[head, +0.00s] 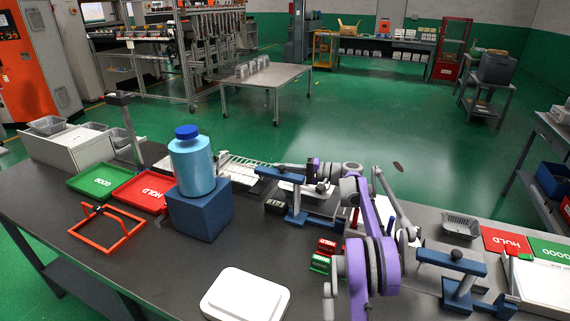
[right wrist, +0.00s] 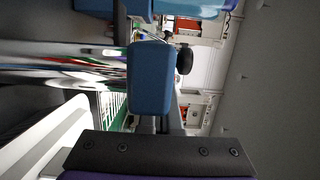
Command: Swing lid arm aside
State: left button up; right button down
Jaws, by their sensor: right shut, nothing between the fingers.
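A blue lid arm (head: 280,174) with a dark knob (head: 322,187) sits on a blue stand (head: 297,207) near the middle of the bench. A pale foil tray (head: 318,190) lies beneath it, partly hidden. My right gripper (head: 287,167) is shut and empty, just behind the lid arm. I cannot tell whether they touch. In the right wrist view, a blue block end (right wrist: 150,78) with a black knob (right wrist: 184,61) is close to the camera, beside a dark finger. My left gripper is not in view.
A second blue lid arm (head: 450,262) stands at the right. A blue bottle (head: 192,165) stands on a dark blue block (head: 200,211) to the left. Near it are an orange frame (head: 104,236) and red HOLD tray (head: 140,190). A white box (head: 246,294) lies in front.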

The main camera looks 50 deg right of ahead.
jog(key=shift+a, duration=0.15)
jog(key=v, duration=1.1)
